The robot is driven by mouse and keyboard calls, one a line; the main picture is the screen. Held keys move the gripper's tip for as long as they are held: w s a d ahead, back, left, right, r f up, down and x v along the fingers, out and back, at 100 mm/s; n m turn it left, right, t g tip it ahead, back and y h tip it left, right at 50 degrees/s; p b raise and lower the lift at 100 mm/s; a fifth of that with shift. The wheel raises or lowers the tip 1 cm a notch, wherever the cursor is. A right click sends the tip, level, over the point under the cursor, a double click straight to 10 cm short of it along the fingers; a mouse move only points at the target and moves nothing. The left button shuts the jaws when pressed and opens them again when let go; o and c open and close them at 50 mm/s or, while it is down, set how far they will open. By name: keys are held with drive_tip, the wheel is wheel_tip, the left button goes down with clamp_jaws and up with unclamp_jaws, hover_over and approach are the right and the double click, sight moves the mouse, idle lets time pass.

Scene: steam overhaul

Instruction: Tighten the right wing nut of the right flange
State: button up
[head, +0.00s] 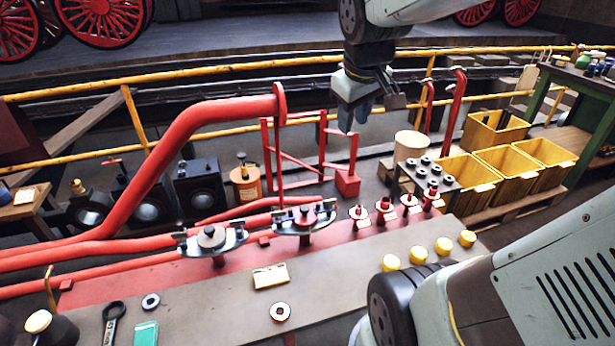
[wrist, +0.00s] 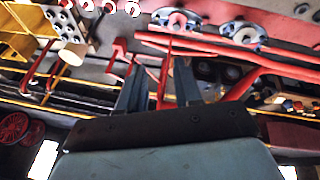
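The right flange (head: 303,218) stands on the red and grey bench, with a red centre and a pale bar-like plate. Its right wing nut (head: 328,207) is a small shape at the plate's right end; its exact angle is too small to tell.
A thick red pipe (head: 200,115) rises behind the flanges. Several red-based fittings (head: 384,206) and yellow knobs (head: 418,256) stand to the right. Yellow bins (head: 467,176) lie farther right. A wrench (head: 112,318) and a ring (head: 280,311) lie on the bench front.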

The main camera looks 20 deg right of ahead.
drive_tip(key=w+d+f+n+g, duration=0.1)
drive_tip(key=w+f+n, duration=0.3)
drive_tip(key=w, duration=0.4)
drive_tip(key=n+g+y, duration=0.1)
drive_tip(key=n+g, duration=0.2)
drive_tip(key=n, duration=0.7)
hover_over(329, 203)
wheel_tip(329, 203, down, 24)
drive_tip(key=f, duration=1.3)
drive_tip(key=shift+w+a+f, duration=0.2)
drive_tip(key=shift+a+f, duration=0.05)
drive_tip(key=shift+a, duration=0.15)
clamp_jaws()
